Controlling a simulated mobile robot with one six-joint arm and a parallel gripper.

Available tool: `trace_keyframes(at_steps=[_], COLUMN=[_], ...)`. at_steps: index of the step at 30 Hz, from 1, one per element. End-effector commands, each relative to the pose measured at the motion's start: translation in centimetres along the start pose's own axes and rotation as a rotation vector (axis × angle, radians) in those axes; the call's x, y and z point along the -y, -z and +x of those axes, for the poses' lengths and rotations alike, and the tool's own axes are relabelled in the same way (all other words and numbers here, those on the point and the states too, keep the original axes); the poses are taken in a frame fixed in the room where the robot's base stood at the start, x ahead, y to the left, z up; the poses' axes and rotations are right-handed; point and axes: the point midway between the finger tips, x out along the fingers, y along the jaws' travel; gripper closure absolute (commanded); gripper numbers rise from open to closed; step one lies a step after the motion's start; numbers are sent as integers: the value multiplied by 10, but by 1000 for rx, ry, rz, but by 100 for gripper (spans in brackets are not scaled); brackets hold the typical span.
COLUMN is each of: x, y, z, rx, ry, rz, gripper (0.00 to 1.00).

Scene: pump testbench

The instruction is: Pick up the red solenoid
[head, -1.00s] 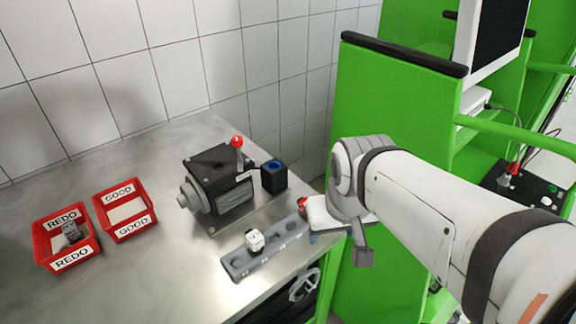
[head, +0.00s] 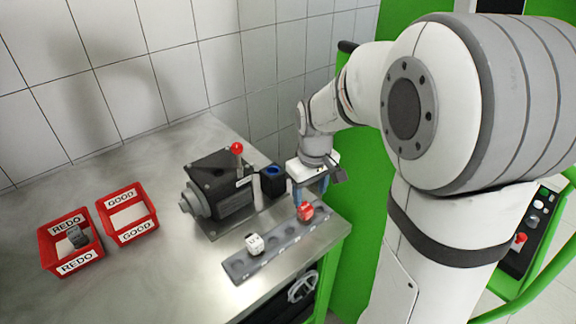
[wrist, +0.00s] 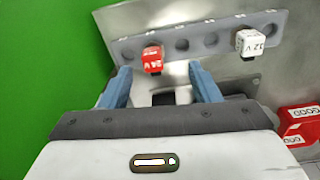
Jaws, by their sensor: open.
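A white solenoid (head: 255,243) stands in the same strip, labelled "12 V" in the wrist view (wrist: 249,43).
The dark pump block (head: 222,189) with a red-knobbed lever (head: 237,149) and a dark cup-like part with a blue opening (head: 273,179) stand left of my gripper. Red REDO (head: 52,257) and GOOD (head: 112,230) bins are at left. A green frame (head: 345,215) is close on the right.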

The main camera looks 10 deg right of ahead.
Motion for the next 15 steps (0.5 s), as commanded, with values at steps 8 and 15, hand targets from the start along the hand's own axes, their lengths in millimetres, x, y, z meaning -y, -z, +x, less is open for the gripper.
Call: trace_keyframes(at_steps=[8, 15], x=[-15, -16], y=[35, 36], z=[35, 57], rx=[55, 60], ry=[27, 30], rz=[-115, -125], gripper=[44, 44])
